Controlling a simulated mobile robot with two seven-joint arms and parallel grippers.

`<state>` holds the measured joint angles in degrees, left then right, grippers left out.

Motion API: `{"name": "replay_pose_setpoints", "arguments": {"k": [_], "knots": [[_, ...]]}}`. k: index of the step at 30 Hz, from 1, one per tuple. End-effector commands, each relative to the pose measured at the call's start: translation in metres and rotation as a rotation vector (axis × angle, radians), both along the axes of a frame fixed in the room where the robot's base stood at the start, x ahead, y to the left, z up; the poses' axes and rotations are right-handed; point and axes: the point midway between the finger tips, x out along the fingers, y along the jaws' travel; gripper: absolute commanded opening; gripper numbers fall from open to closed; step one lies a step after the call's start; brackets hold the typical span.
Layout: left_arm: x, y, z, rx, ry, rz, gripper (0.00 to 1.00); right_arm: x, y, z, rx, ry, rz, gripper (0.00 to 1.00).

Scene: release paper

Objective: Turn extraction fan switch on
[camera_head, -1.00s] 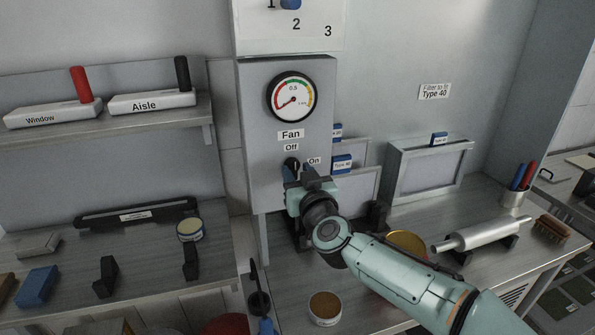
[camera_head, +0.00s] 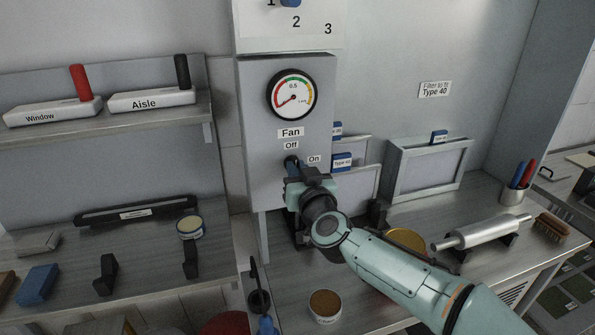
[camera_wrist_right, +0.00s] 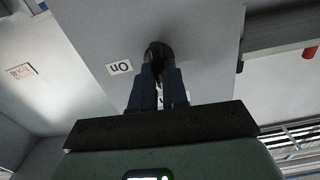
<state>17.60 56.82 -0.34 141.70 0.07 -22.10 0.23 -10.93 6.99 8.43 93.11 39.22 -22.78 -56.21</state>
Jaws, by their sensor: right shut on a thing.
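The grey fan panel (camera_head: 245,120) stands on the bench, with a round gauge (camera_head: 293,96) above labels "Fan" (camera_head: 290,133), "Off" (camera_head: 291,146) and "On" (camera_head: 314,159). The gauge needle points to the low left end. The dark fan switch knob (camera_wrist_right: 158,48) sits below "Off", mostly hidden by my fingers in the head view. My right gripper (camera_head: 292,170) is shut on the knob. The wrist view shows its fingers (camera_wrist_right: 157,75) on either side of the knob, near the "On" label (camera_wrist_right: 119,67). Which way the knob points is unclear. My left gripper is out of view.
Framed filters (camera_head: 430,170) stand right of the panel. A metal roller (camera_head: 482,232), a brush (camera_head: 551,228) and a pen cup (camera_head: 514,194) lie farther right.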

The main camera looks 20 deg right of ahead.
Motion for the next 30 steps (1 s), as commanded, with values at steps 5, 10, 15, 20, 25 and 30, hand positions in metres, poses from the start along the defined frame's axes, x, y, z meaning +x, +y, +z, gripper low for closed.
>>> {"name": "replay_pose_setpoints", "arguments": {"k": [5, 10, 15, 20, 25, 30], "knots": [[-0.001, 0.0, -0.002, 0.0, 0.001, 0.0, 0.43, 0.0, -0.001, 0.0, 0.118, 0.003, 0.0, 0.0], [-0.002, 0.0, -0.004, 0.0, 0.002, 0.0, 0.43, 0.0, -0.002, 0.0, 0.272, 0.008, 0.0, 0.0], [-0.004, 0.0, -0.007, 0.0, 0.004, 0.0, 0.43, 0.0, -0.002, 0.0, 0.436, 0.013, 0.0, 0.0], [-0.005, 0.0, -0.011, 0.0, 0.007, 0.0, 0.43, 0.0, -0.003, -0.001, 0.587, 0.019, 0.0, 0.0], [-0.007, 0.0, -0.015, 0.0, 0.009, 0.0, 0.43, 0.0, -0.003, -0.002, 0.748, 0.024, 0.001, 0.0], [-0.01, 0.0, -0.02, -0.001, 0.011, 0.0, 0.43, 0.0, -0.004, -0.003, 0.91, 0.03, 0.001, 0.0]]}}
